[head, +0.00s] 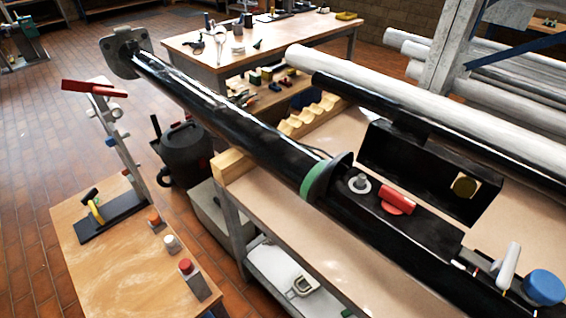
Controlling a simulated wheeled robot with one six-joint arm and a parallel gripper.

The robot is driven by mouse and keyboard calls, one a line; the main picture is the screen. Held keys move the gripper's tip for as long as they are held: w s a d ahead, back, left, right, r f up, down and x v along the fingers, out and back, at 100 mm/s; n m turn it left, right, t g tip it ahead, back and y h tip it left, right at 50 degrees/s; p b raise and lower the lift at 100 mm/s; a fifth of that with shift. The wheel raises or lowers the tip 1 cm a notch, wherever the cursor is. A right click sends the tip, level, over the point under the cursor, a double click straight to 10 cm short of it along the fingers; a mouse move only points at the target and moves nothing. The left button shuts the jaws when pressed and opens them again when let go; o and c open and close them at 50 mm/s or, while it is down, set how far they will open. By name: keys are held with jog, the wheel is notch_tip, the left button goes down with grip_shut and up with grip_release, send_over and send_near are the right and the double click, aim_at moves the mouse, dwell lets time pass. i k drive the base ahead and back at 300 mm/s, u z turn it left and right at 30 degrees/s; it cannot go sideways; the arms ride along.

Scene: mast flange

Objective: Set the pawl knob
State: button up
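A long black mast (235,125) lies across the workbench, with a grey end flange (122,52) at its far upper-left end and a green ring (315,180) near a black collar. Past the collar, a black housing carries a silver round fitting (359,184) and a red knob (397,199). Further along at lower right are a white lever handle (508,266) and a large blue knob (545,287). I cannot tell which of these is the pawl knob. My gripper is not in view, and nothing is seen touching the knobs.
A black plate (430,170) with a brass disc stands behind the housing. White pipes (440,110) lie beyond. A wooden side table (100,265) at left holds a stand and small coloured-top items. The workbench top (350,265) is clear in front of the mast.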

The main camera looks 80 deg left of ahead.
aim_at(395, 204)
jog(key=u, duration=1.6)
